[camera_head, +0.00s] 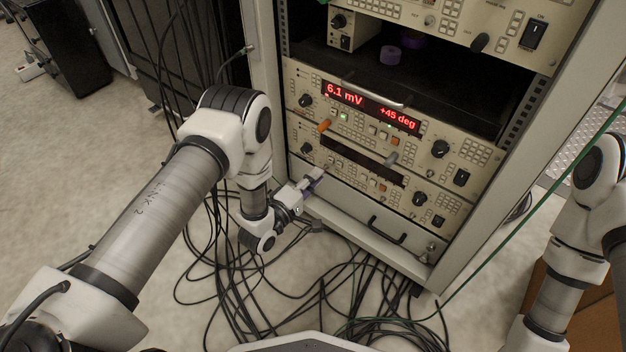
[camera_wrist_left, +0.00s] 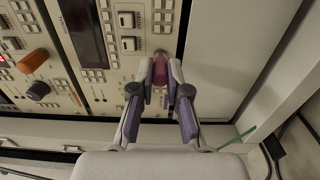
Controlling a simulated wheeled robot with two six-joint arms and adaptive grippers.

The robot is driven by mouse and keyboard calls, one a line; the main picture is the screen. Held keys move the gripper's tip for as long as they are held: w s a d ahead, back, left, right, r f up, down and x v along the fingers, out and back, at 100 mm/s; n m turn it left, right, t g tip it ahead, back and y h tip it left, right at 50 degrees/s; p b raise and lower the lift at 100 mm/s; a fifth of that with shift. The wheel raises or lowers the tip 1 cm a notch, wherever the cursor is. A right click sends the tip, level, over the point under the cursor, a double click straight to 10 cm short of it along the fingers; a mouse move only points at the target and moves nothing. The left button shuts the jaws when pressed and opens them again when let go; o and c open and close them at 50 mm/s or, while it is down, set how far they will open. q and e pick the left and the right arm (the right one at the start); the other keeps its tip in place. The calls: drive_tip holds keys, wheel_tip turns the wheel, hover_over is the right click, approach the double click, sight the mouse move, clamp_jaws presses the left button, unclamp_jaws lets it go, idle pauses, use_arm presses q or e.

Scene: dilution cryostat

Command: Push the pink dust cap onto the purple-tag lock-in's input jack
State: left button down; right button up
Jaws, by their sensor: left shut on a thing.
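The pink dust cap (camera_wrist_left: 160,71) is between the fingertips of my left gripper (camera_wrist_left: 160,82), which is shut on it. Its far end points at the lower lock-in's panel (camera_wrist_left: 120,75); a small metallic round part, perhaps a jack (camera_wrist_left: 160,53), shows just beyond it. I cannot tell whether cap and jack touch. In the head view my left gripper (camera_head: 315,178) is at the lower left of the dark-display lock-in (camera_head: 362,160), and the cap is too small to make out. No purple tag can be made out. My right gripper is out of view.
A lit lock-in (camera_head: 372,107) reading 6.1 mV sits above, with an orange cap (camera_head: 324,125) on its front. A blank panel with a black handle (camera_head: 388,230) is below. Black cables (camera_head: 235,290) cover the floor.

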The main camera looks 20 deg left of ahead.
use_arm(q)
drive_tip(key=shift+w, duration=0.15)
drive_tip(key=shift+w+d, duration=0.25)
drive_tip(key=shift+w, duration=0.4)
drive_tip(key=shift+r, duration=0.1)
drive_tip(key=c, duration=1.1)
unclamp_jaws()
drive_tip(key=shift+w+d, duration=0.1)
drive_tip(key=shift+w, duration=0.05)
drive_tip(key=p+v, duration=0.4)
drive_tip(key=v, duration=0.4)
drive_tip(key=shift+s, duration=0.35)
